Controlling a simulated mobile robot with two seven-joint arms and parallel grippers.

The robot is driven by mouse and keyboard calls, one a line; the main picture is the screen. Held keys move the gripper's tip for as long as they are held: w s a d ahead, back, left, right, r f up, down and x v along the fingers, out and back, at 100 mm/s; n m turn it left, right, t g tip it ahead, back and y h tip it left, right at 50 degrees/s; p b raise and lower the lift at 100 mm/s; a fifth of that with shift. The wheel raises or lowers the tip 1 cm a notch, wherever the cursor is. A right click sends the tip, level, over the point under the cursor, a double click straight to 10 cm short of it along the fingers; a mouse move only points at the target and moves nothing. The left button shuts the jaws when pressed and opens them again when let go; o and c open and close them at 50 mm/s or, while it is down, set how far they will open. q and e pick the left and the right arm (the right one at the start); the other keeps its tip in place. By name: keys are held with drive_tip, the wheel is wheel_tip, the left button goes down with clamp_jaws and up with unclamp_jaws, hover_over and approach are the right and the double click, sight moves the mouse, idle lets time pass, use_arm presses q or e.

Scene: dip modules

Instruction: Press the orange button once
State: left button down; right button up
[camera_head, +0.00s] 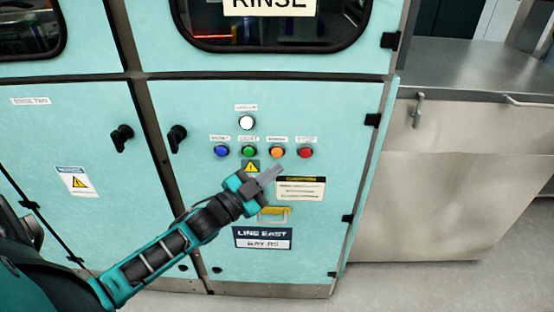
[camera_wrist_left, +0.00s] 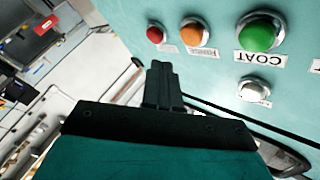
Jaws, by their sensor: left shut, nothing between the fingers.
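The orange button (camera_head: 277,152) is in the row of coloured buttons on the teal cabinet door, between the green and red buttons. In the left wrist view the orange button (camera_wrist_left: 193,31) shows above the fingers, with a label reading RINSE. My left gripper (camera_head: 278,170) is shut and empty, with its fingertips just below the orange button in the head view. In the left wrist view the shut fingers (camera_wrist_left: 162,75) point toward the panel and do not cover the button. Whether the tips touch the panel is unclear. My right gripper is out of view.
The green button (camera_head: 249,151) and blue button (camera_head: 222,151) are left of the orange one, and the red button (camera_head: 305,151) is right of it. A white button (camera_head: 246,122) sits above. A metal counter (camera_head: 450,70) stands at right.

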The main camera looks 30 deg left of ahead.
sight(277, 152)
use_arm(q)
drive_tip(key=shift+w+a+b, duration=0.15)
drive_tip(key=shift+w+a, duration=0.2)
drive_tip(key=shift+w, duration=0.2)
drive_tip(key=shift+w+a+b, duration=0.15)
drive_tip(key=shift+w+a, duration=0.15)
drive_tip(key=shift+w, duration=0.25)
idle(1.0)
idle(0.3)
drive_tip(key=shift+w+a, duration=0.2)
drive_tip(key=shift+w, duration=0.15)
